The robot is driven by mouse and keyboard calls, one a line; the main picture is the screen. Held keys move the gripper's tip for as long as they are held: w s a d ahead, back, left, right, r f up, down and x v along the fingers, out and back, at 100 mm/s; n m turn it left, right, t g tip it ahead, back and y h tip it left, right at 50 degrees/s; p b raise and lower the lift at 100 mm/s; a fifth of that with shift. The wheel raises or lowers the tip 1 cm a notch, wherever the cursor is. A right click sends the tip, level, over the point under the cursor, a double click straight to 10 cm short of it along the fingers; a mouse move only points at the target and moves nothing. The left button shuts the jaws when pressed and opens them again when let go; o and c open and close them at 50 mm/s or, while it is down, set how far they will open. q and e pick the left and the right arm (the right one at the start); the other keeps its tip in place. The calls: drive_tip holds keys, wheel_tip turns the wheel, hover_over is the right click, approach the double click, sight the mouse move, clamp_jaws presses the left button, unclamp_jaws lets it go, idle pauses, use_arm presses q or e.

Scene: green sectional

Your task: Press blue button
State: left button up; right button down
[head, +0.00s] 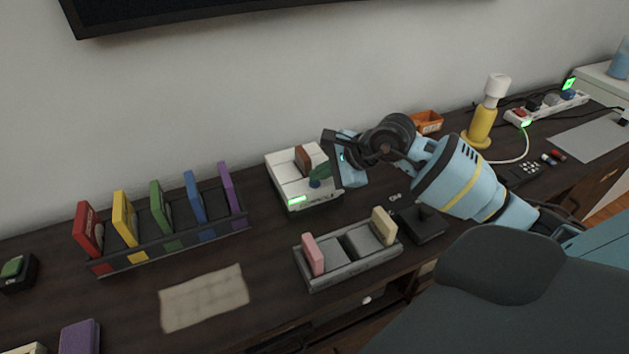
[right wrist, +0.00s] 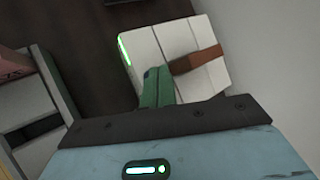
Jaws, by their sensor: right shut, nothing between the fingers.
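A white console (head: 283,165) with a brown cartridge (head: 303,159) standing in it sits on the dark desk. A small blue button (head: 314,184) shows on its top, close to the front edge with the green light. My right gripper (head: 317,174) reaches over the console from the right, its green fingers shut and empty. The fingertips are right at the button and partly cover it; I cannot tell whether they touch it. In the right wrist view, the fingers (right wrist: 157,88) reach over the console (right wrist: 185,38), with a bit of blue (right wrist: 150,74) at their tips. My left gripper is not in view.
A rack (head: 170,246) of several coloured cartridges stands left on the desk. A grey holder (head: 348,273) with a pink and a cream piece is in front of the console. A yellow lamp-like item (head: 481,130) stands behind my right arm. A beige cloth (head: 203,298) lies flat.

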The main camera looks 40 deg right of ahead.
sight(320, 183)
drive_tip(key=shift+r, duration=0.4)
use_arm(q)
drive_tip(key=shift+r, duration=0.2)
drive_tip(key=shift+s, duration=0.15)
use_arm(e)
drive_tip(key=shift+r, duration=0.3)
drive_tip(key=shift+r+p, duration=0.65)
drive_tip(key=shift+r, duration=0.1)
drive_tip(key=shift+r+p, duration=0.75)
drive_tip(key=shift+r, duration=1.2)
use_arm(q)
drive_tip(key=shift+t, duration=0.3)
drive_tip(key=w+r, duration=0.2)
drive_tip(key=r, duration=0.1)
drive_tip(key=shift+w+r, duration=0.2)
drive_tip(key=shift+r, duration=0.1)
